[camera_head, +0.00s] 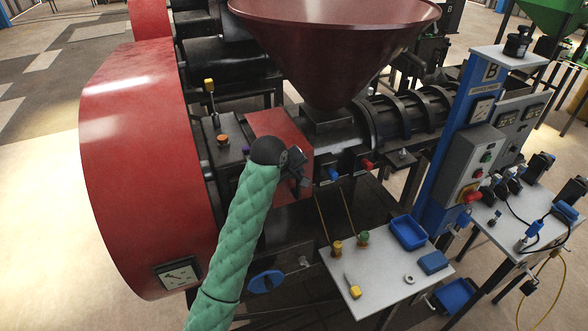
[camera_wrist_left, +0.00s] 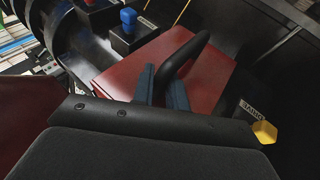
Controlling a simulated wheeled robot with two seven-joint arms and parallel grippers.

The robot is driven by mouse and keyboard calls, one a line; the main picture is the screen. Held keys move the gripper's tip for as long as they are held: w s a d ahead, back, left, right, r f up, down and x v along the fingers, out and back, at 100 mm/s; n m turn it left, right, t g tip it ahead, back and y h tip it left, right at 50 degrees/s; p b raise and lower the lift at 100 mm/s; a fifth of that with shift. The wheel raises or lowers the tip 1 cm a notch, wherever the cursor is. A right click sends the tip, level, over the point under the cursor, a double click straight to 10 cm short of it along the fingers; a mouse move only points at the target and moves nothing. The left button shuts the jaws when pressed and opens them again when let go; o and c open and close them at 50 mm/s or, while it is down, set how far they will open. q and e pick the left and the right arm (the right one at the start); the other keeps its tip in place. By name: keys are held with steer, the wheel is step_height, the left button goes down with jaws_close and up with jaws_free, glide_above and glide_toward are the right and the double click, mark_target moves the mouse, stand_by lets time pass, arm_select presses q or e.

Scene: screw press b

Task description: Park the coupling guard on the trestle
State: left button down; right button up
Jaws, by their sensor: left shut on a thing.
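The coupling guard (camera_head: 277,126) is a red box-shaped cover between the black gearbox and the press barrel, below the hopper. My left gripper (camera_head: 298,167), on its green-sleeved arm, is at the guard's near side. In the left wrist view the guard's red top (camera_wrist_left: 143,68) carries a black arched handle (camera_wrist_left: 188,52). The two blue-grey fingers of my left gripper (camera_wrist_left: 163,86) are shut on that handle. I cannot tell whether the guard is lifted off its seat. My arm hides part of it. I cannot pick out the trestle with certainty. My right gripper is not in view.
A large red wheel guard (camera_head: 140,165) stands left of my arm. The dark red hopper (camera_head: 335,45) overhangs behind. A white-topped table (camera_head: 385,290) at front right bears a blue tray (camera_head: 408,233) and small parts. A blue post (camera_head: 455,150) rises behind it. Open floor lies far left.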

arm_select(q)
steer(key=s+d, duration=0.3)
steer(key=s, duration=0.4)
steer(key=shift+s, duration=0.4)
stand_by(0.4)
steer(key=shift+d+r, duration=0.1)
